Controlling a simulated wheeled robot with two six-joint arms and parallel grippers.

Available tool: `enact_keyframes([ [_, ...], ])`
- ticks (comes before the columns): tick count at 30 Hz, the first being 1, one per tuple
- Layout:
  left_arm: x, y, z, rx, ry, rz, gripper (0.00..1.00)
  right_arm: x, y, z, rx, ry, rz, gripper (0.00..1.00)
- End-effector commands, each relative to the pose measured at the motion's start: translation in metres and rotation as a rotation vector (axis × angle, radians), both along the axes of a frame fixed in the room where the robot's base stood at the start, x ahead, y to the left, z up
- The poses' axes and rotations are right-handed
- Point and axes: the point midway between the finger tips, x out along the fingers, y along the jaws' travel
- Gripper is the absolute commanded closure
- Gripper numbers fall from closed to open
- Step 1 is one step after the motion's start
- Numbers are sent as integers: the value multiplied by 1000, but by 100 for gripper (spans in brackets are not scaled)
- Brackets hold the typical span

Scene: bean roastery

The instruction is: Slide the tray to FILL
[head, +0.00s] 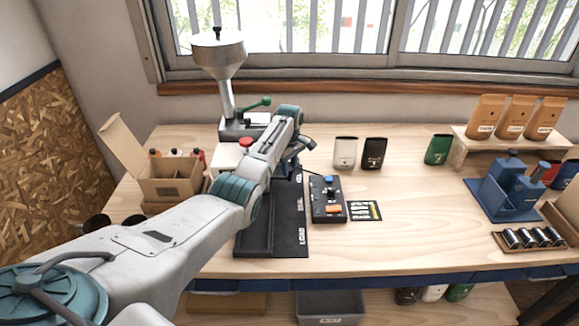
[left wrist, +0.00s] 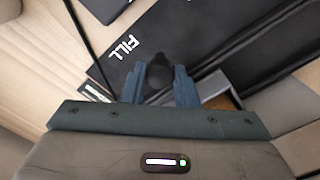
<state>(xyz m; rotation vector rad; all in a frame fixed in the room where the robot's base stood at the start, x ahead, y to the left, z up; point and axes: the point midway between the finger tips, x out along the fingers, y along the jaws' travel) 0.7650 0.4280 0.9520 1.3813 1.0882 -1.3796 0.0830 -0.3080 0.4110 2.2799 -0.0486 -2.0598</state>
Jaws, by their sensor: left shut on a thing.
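My left gripper (head: 299,160) is over the far part of the black track (head: 290,245), with its arm across the track. In the left wrist view, its blue fingers (left wrist: 168,85) are shut on a dark rounded knob (left wrist: 158,73). The white FILL label (left wrist: 125,47) is on the black track just left of the knob. The LOAD label (head: 302,237) is at the track's near end in the head view. A brown edge (left wrist: 218,102) shows right of the fingers, perhaps part of the tray. The tray's body is mostly hidden by my arm and gripper. My right gripper is not in view.
A funnel hopper (head: 218,55) with a green-knobbed lever (head: 258,103) stands behind the track. A button box (head: 326,200) and a small card (head: 366,210) are right of it. An open carton (head: 168,185) stands left. The bench's centre right is clear.

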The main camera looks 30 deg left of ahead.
Motion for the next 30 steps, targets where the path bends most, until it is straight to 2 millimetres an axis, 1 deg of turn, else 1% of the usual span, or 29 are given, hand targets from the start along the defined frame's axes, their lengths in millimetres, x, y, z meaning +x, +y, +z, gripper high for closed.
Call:
enact_keyframes([
  [6, -1, 0, -2, 1, 4, 1, 100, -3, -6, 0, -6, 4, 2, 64],
  [7, -1, 0, -2, 1, 4, 1, 72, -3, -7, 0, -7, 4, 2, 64],
  [10, -1, 0, -2, 1, 4, 0, 52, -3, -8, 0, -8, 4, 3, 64],
  [19, 0, 0, 0, 0, 1, 0, 51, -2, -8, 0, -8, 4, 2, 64],
  [22, 0, 0, 7, 1, 0, 0, 51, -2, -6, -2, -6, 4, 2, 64],
  [26, 0, 1, 28, 1, -2, 0, 51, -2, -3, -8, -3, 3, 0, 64],
  [30, 1, 1, 57, 1, -4, 0, 51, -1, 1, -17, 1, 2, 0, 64],
])
